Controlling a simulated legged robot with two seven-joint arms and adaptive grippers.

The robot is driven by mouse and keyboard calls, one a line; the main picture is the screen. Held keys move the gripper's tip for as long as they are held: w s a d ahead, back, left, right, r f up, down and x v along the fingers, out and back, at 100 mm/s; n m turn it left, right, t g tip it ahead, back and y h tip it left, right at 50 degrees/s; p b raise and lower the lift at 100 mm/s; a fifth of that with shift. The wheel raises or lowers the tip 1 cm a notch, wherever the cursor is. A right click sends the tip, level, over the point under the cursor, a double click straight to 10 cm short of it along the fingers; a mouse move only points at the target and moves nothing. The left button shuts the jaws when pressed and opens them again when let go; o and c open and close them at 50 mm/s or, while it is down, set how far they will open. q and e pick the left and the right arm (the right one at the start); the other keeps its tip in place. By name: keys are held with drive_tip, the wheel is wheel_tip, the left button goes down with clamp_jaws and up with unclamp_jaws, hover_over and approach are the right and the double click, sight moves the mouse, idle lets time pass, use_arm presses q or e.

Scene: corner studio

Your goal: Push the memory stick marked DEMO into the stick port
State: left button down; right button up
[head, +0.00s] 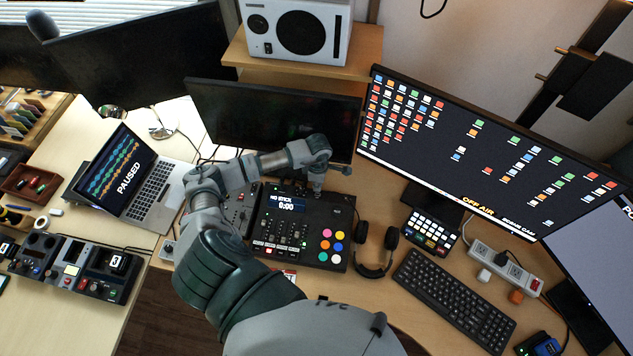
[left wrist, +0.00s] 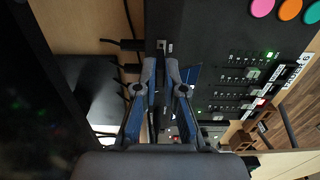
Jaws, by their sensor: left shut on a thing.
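The black console (head: 335,232) stands on the desk and its small screen (head: 287,199) reads "NO STICK 0:00". My left gripper (head: 317,190) points down at the console's far edge, right of that screen. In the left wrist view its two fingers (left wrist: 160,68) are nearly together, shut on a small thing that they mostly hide. I take it for the memory stick, but no DEMO mark is readable. A small pale fitting (left wrist: 161,45) shows at the console's edge just beyond the fingertips; I cannot tell whether it is the port or the stick's end. My right gripper is not in view.
A dark monitor (head: 275,118) stands close behind my left gripper. Black cables (left wrist: 128,44) run into the console's edge beside the fingers. Headphones (head: 376,250) and a keyboard (head: 455,298) lie to the right. A laptop (head: 128,180) stands at the left.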

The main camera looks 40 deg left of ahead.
use_arm(q)
drive_tip(key=shift+d+f, duration=0.2)
drive_tip(key=shift+f, duration=0.15)
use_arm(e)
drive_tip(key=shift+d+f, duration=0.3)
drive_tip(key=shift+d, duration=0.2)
use_arm(q)
drive_tip(key=shift+a, duration=0.3)
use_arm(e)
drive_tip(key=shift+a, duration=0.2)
use_arm(q)
drive_tip(key=shift+d, duration=0.15)
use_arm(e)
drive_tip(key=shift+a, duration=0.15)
use_arm(q)
drive_tip(key=shift+d, duration=0.25)
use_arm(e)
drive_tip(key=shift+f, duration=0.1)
use_arm(q)
drive_tip(key=shift+a, duration=0.15)
drive_tip(key=shift+b, duration=0.4)
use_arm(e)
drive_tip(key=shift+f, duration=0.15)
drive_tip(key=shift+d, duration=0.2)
